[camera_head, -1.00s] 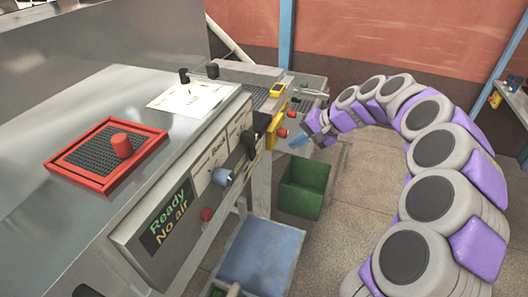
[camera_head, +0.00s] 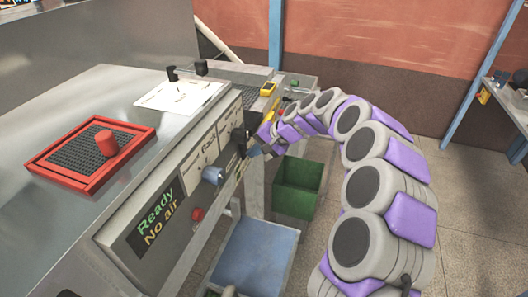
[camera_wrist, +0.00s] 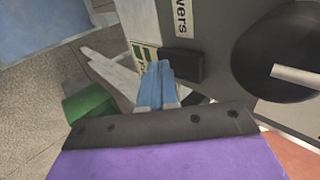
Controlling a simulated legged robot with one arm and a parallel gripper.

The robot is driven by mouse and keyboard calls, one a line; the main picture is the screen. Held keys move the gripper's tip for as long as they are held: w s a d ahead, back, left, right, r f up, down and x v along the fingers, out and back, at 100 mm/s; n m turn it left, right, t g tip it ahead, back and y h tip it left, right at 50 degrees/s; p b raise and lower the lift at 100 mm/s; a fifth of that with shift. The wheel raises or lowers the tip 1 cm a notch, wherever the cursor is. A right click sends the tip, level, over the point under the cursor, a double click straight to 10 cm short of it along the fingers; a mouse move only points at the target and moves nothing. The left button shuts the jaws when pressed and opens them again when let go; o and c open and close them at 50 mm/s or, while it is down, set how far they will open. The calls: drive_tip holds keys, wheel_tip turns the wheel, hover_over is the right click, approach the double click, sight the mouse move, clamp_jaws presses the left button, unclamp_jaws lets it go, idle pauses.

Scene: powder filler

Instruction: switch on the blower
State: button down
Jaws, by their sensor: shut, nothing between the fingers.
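The machine's front control panel (camera_head: 150,225) has a display (camera_head: 160,215) reading "Ready" and "No air". Along it are a red button (camera_head: 197,214), a blue knob (camera_head: 213,175) and a black control (camera_head: 238,136) near the far end. My gripper (camera_head: 254,151) is beside that far end, its blue fingers shut and empty. In the wrist view the fingers (camera_wrist: 156,84) point at a dark block (camera_wrist: 182,66) under a label (camera_wrist: 184,18) ending in "vers". A black round knob (camera_wrist: 268,50) with a pale bar is to the right. Whether the fingertips touch the block I cannot tell.
A red tray (camera_head: 42,168) with a red cylinder (camera_head: 106,143) and a paper sheet (camera_head: 180,97) are on the machine top. A green bin (camera_head: 298,185) stands below my arm. A blue surface (camera_head: 255,255) lies below the panel. Floor to the right is clear.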

drive_tip(key=shift+a, duration=0.15)
drive_tip(key=shift+w+a+f+y+b, duration=0.1)
drive_tip(key=shift+w+y+b, duration=0.05)
drive_tip(key=shift+y+b, duration=0.2)
idle(0.3)
drive_tip(key=shift+r+p, duration=0.55)
drive_tip(key=shift+r, duration=0.3)
